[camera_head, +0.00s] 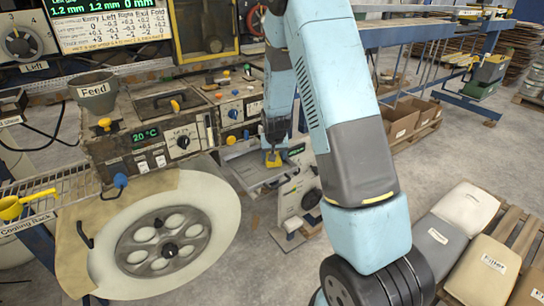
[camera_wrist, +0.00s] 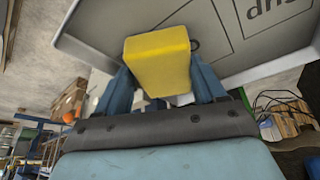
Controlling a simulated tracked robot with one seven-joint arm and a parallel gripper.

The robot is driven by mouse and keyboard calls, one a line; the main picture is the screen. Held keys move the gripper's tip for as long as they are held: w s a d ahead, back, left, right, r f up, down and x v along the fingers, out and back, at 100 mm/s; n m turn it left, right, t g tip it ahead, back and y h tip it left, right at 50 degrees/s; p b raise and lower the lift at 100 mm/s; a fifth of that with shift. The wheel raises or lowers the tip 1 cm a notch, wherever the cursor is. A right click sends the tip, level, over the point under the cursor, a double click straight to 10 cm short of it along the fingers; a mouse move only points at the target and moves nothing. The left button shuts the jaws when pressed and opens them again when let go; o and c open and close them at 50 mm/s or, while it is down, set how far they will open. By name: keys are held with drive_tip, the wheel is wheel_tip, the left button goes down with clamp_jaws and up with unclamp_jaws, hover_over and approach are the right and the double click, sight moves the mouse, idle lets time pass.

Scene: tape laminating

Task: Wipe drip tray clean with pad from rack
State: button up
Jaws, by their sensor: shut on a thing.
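My gripper (camera_head: 272,150) is shut on a yellow block-shaped pad (camera_head: 273,159). In the wrist view the pad (camera_wrist: 157,62) sits between the two blue fingers of my gripper (camera_wrist: 162,82). The grey drip tray (camera_head: 252,178) lies beneath the machine's right end, under the pad in the head view. In the wrist view the tray (camera_wrist: 235,45) fills the top, with dark outlined shapes and partly visible lettering on it. The pad overlaps the tray in both views; I cannot tell whether they touch. My arm hides part of the area right of the tray.
The machine (camera_head: 150,135) with knobs and a feed funnel (camera_head: 93,90) stands just left of the tray. A large pale roll (camera_head: 205,205) is in front. A wire cooling rack (camera_head: 60,190) holds a yellow scoop (camera_head: 20,205). Sacks (camera_head: 490,262) lie on a pallet at right.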

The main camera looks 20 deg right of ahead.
drive_tip(key=d, duration=0.2)
drive_tip(key=shift+w+d+r+m, duration=0.25)
drive_tip(key=shift+d+r+m, duration=0.05)
drive_tip(key=shift+d, duration=0.1)
drive_tip(key=shift+s+a+f, duration=0.1)
drive_tip(key=shift+s+a, duration=0.1)
drive_tip(key=shift+a, duration=0.4)
drive_tip(key=shift+s+a+f, duration=0.1)
drive_tip(key=shift+s+a, duration=0.15)
drive_tip(key=shift+a, duration=0.35)
drive_tip(key=shift+s+a+f, duration=0.1)
drive_tip(key=shift+s+a, duration=0.1)
drive_tip(key=shift+a, duration=0.4)
drive_tip(key=shift+w+a, duration=0.15)
